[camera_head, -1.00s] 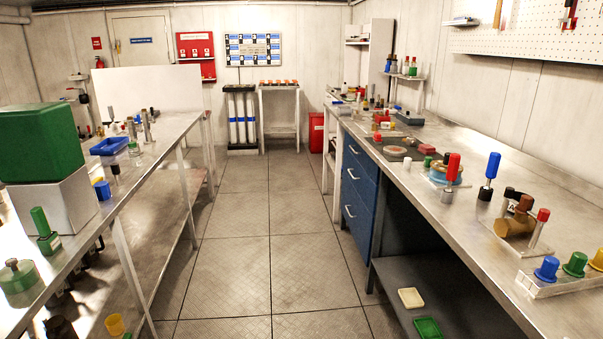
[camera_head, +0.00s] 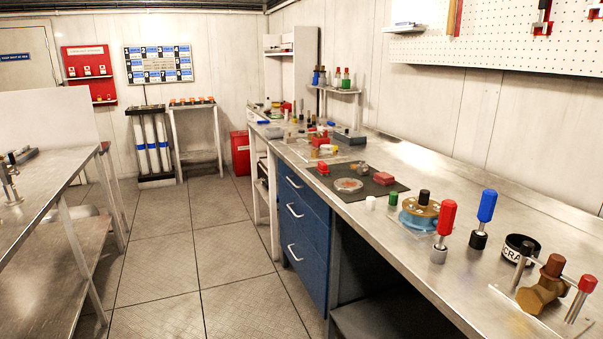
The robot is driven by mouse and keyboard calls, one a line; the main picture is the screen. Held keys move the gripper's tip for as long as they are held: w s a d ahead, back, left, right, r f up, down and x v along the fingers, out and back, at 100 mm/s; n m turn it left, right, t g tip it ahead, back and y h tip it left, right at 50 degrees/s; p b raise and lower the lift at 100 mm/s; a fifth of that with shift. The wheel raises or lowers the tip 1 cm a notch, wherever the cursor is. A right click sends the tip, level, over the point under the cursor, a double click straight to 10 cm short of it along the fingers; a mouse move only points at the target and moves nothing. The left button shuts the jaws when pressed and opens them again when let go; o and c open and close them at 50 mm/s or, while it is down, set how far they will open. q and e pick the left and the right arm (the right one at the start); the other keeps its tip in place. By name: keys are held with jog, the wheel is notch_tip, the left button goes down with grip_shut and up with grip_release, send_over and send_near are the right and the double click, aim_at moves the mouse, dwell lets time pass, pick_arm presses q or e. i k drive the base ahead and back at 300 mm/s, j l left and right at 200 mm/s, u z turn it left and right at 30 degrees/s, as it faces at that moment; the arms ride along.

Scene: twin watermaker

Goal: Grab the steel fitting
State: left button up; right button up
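I cannot single out the steel fitting with certainty. A grey metal piece with upright posts (camera_head: 10,185) stands on the left bench at the picture's left edge. A brass-brown valve-like body (camera_head: 541,294) sits on a plate at the near right of the right bench. Several small parts lie farther back on that bench, too small to identify. Neither of my grippers is in view.
The right bench (camera_head: 440,190) carries a red-handled tool (camera_head: 446,222), a blue-handled tool (camera_head: 485,212), a black cup (camera_head: 520,248) and a dark mat (camera_head: 381,185). Blue drawers (camera_head: 303,222) are under it. The aisle floor (camera_head: 180,240) is clear between the benches.

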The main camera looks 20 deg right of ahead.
aim_at(363, 168)
jog(key=i+u, duration=0.15)
jog(key=i, duration=0.45)
jog(key=i+l+u, duration=0.1)
jog(key=i, duration=0.5)
jog(key=i+u, duration=0.35)
jog(key=i, duration=0.55)
jog(key=z, duration=2.6)
